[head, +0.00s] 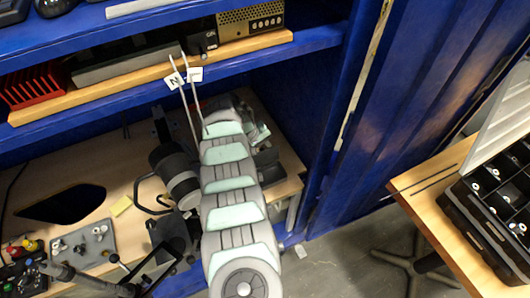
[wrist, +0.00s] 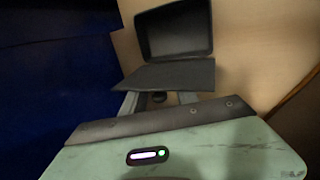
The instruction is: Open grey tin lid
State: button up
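In the wrist view a dark grey tin (wrist: 178,28) shows as a shallow, rimmed, rounded rectangle on the light wood. A flat dark grey panel (wrist: 168,76) lies just nearer to me, along its lower edge; I cannot tell whether this is the lid or another part of the tin. My gripper (wrist: 158,98) is close against the near edge of this panel, its fingers mostly hidden under the panel and my wrist housing. In the head view my arm hides most of the gripper, and a dark piece (head: 267,163), possibly the tin, shows right of it.
The wooden bench (head: 100,180) lies under a blue shelf (head: 300,45). A black cylindrical object (head: 172,172) stands left of my arm. A grey block with knobs (head: 84,246) is at lower left. A blue cabinet wall (head: 420,100) and a black compartment case (head: 490,215) are to the right.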

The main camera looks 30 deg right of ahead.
jog(key=p+v, duration=0.3)
jog(key=v, duration=0.7)
jog(key=shift+a+r+p, duration=0.2)
jog(key=shift+r+p, duration=0.1)
jog(key=shift+r, duration=0.05)
